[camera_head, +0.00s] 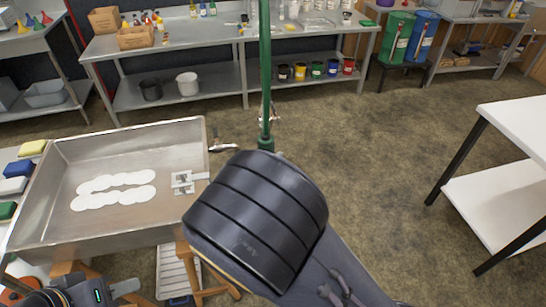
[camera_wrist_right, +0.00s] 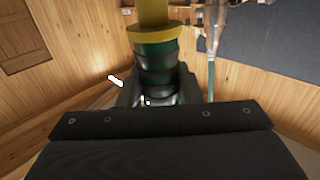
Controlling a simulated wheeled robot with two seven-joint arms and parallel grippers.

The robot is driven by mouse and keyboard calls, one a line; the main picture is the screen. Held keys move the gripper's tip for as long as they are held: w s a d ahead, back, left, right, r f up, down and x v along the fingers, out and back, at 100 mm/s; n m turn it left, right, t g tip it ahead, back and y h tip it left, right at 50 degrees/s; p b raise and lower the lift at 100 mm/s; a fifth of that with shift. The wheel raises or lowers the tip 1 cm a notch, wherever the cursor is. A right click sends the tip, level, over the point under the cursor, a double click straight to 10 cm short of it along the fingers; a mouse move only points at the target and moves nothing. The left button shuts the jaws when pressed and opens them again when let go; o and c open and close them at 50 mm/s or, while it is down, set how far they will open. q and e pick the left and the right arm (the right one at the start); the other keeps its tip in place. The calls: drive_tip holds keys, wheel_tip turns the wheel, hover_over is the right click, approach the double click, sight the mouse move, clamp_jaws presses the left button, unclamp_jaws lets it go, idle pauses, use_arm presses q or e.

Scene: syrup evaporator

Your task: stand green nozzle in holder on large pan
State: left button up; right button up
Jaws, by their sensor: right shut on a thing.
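The green nozzle (camera_head: 265,75) is a long upright green tube in the head view, its top cut off by the frame. In the right wrist view its banded dark green body (camera_wrist_right: 157,65) shows below a yellow collar. My right gripper (camera_wrist_right: 158,88) is shut on it; in the head view my black wrist hides the fingers. The large pan (camera_head: 130,225) is a metal tray at the left. The holder (camera_head: 186,182) is a small metal bracket at the pan's right side, left of the nozzle. My left gripper (camera_head: 112,291) is at the lower left, partly cut off.
White discs (camera_head: 115,190) lie in the pan. Coloured blocks (camera_head: 15,186) line its left side. A hammer-like tool (camera_head: 220,146) is by the pan's far right corner. A white table (camera_head: 510,200) stands right, a steel bench (camera_head: 230,45) behind. The floor between is clear.

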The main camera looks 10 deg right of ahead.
drive_tip(key=w+a+f, duration=0.1)
drive_tip(key=w+a, duration=0.4)
drive_tip(key=a, duration=0.6)
drive_tip(key=w+a, duration=0.6)
drive_tip(key=a, duration=0.6)
drive_tip(key=shift+w+f, duration=0.3)
drive_tip(key=shift+f, duration=0.05)
idle(0.8)
drive_tip(key=shift+d+f, duration=0.1)
drive_tip(key=shift+f, duration=0.1)
drive_tip(key=shift+f, duration=0.6)
drive_tip(key=shift+f+b, duration=1.25)
drive_tip(key=shift+f, duration=0.1)
idle(1.1)
drive_tip(key=shift+f, duration=0.35)
drive_tip(key=shift+f+b, duration=0.7)
drive_tip(key=shift+b, duration=0.1)
